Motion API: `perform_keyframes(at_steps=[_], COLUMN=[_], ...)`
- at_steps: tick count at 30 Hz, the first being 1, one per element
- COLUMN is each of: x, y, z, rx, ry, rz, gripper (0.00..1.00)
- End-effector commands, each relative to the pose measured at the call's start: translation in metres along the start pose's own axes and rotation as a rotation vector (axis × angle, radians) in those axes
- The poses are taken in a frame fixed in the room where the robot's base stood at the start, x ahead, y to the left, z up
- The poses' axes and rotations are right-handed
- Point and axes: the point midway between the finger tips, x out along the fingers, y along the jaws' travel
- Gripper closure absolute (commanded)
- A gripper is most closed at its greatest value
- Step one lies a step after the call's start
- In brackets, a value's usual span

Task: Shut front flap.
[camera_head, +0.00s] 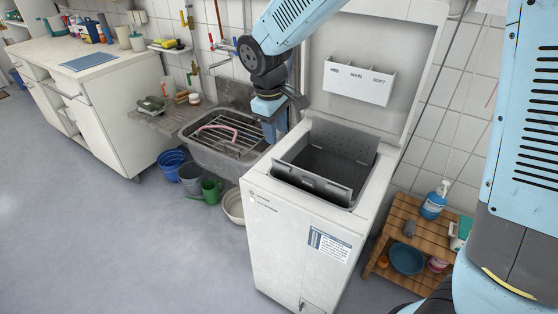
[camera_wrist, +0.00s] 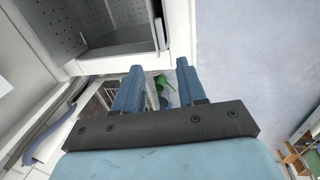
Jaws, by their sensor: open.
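The top-loading washer (camera_head: 290,235) stands with its lid (camera_head: 350,40) raised. Its drum opening shows two grey flaps. The front flap (camera_head: 312,184) stands tilted up along the front edge of the opening, with a latch piece at its middle. The perforated rear flap (camera_head: 345,142) stands up at the back. In the wrist view the front flap shows nearly edge-on (camera_wrist: 157,25), and the rear flap (camera_wrist: 50,25) lies at upper left. My gripper (camera_head: 270,128) is open and empty, left of the opening near the sink, apart from both flaps. Its two blue fingers show in the wrist view (camera_wrist: 158,72).
A sink with a wire rack (camera_head: 225,140) adjoins the washer's left side. Buckets (camera_head: 172,163) and a green watering can (camera_head: 211,190) stand below. A wooden shelf (camera_head: 400,225) with bottles is at right. Floor in front is clear.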

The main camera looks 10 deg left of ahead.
Motion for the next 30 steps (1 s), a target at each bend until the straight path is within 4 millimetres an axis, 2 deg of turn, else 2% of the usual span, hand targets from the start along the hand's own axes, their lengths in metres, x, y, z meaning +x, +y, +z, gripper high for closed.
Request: perform_keyframes(at_steps=[18, 24, 30], x=[0.103, 0.121, 0.126], y=[0.003, 0.003, 0.003], z=[0.003, 0.003, 0.003], rx=[0.007, 0.007, 0.008], ry=[-0.004, -0.002, -0.001], rz=[-0.001, 0.000, 0.000], gripper=[0.60, 0.60, 0.60])
